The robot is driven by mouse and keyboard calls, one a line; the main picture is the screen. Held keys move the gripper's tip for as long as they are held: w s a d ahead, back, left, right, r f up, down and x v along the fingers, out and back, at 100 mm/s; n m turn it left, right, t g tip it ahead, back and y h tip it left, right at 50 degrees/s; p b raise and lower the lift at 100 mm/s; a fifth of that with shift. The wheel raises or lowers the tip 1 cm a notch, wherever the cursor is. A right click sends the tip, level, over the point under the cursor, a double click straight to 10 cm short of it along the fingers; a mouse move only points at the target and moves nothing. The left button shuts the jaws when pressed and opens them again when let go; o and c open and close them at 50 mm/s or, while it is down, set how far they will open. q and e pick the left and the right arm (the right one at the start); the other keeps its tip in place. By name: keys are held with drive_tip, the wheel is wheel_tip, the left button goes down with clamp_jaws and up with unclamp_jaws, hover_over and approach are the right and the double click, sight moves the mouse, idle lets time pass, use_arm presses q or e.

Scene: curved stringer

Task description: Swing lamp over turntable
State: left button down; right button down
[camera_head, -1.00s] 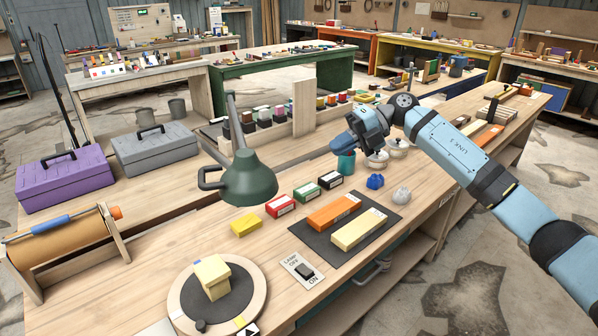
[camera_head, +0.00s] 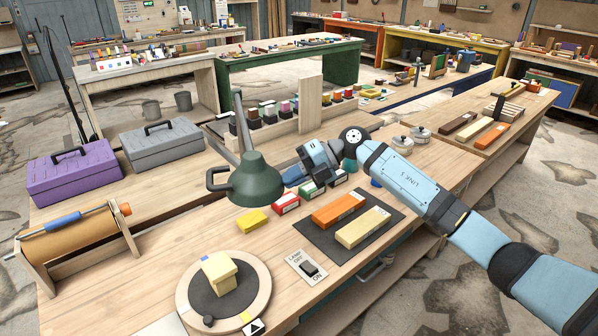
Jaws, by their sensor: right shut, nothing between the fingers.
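The dark green lamp (camera_head: 257,182) hangs from its jointed arm over the middle of the bench, with a loop handle on its left side. The round turntable (camera_head: 259,297) is at the front left of the bench, nearer than the lamp, with a pale yellow block (camera_head: 219,270) on its dark disc. The lamp head is behind and to the right of the turntable, not above it. My right gripper (camera_head: 291,177) is just right of the lamp shade, its fingers shut and empty, pointing left. Whether it touches the shade I cannot tell. My left gripper is not in view.
Yellow, red, green and black boxes lie near the lamp. A dark mat (camera_head: 306,229) holds orange and cream blocks. A paper roll (camera_head: 78,238) and purple toolbox (camera_head: 72,171) stand left.

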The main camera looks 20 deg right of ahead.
sight(228, 194)
drive_tip(key=a+p, duration=0.1)
drive_tip(key=a, duration=1.1)
drive_tip(key=shift+w, duration=0.15)
drive_tip(key=shift+d, duration=0.1)
